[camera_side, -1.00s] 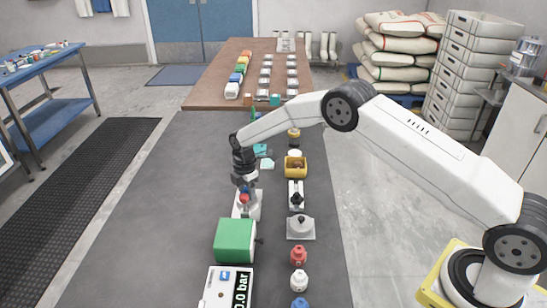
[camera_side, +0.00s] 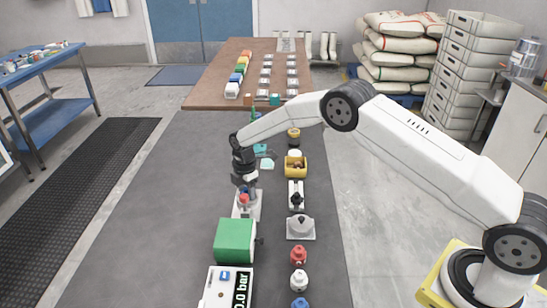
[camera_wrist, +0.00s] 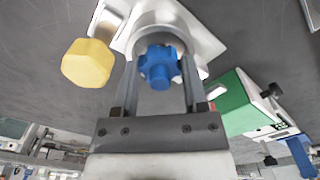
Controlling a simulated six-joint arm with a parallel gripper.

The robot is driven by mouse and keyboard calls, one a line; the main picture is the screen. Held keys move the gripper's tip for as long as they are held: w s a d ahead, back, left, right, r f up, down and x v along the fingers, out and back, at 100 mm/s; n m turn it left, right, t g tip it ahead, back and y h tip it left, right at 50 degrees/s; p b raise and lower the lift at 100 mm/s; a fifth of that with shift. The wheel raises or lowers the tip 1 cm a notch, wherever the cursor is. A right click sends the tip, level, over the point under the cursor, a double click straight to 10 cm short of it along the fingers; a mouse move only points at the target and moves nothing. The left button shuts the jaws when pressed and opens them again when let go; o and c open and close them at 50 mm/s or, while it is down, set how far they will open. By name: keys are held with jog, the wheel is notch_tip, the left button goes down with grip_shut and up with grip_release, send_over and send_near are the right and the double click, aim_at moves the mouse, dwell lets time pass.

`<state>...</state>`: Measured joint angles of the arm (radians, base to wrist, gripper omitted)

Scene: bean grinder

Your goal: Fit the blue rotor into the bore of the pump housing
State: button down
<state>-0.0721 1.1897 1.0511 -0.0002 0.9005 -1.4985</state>
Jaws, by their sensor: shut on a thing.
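The blue rotor (camera_wrist: 158,66) is a lobed knob shape between my gripper's fingertips (camera_wrist: 158,75) in the wrist view. My gripper is shut on it. The grey, round pump housing (camera_wrist: 160,36) lies directly beyond the rotor, and the rotor overlaps its bore in this view. I cannot tell how deep the rotor sits or whether it touches the bore wall. In the side view my gripper (camera_side: 244,186) is low over the pale housing base (camera_side: 247,207), pointing down. The rotor is small there and partly hidden by the fingers.
A green block-shaped unit (camera_side: 235,240) stands just in front of the housing. A yellow faceted part (camera_wrist: 88,62) is left of the housing in the wrist view. To the right are a grey plate with a knob (camera_side: 300,228) and a red part (camera_side: 298,254). The mat's left side is clear.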

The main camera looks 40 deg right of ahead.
jog(key=shift+f, duration=0.35)
dwell(0.4)
jog(key=shift+c, duration=0.3)
grip_release()
jog(key=shift+o, duration=0.3)
jog(key=shift+f, duration=0.1)
jog(key=shift+s+r, duration=0.1)
jog(key=shift+r, duration=0.1)
jog(key=shift+r, duration=3.4)
jog(key=shift+s+d+r+m, duration=0.1)
jog(key=shift+s+r+m, duration=0.1)
jog(key=shift+r+m, duration=0.15)
jog(key=s+d+r+m+t, duration=0.1)
jog(key=s+m, duration=0.4)
jog(key=s, duration=0.5)
jog(key=s+d+r+m, duration=0.1)
jog(key=s+r+m, duration=0.3)
jog(key=s, duration=0.6)
jog(key=s+d+r+m+t, duration=0.1)
jog(key=s+d+r+m, duration=0.1)
jog(key=s+m, duration=0.6)
jog(key=shift+s+r+t, duration=0.3)
jog(key=shift+s+r, duration=0.15)
jog(key=shift+s, duration=0.7)
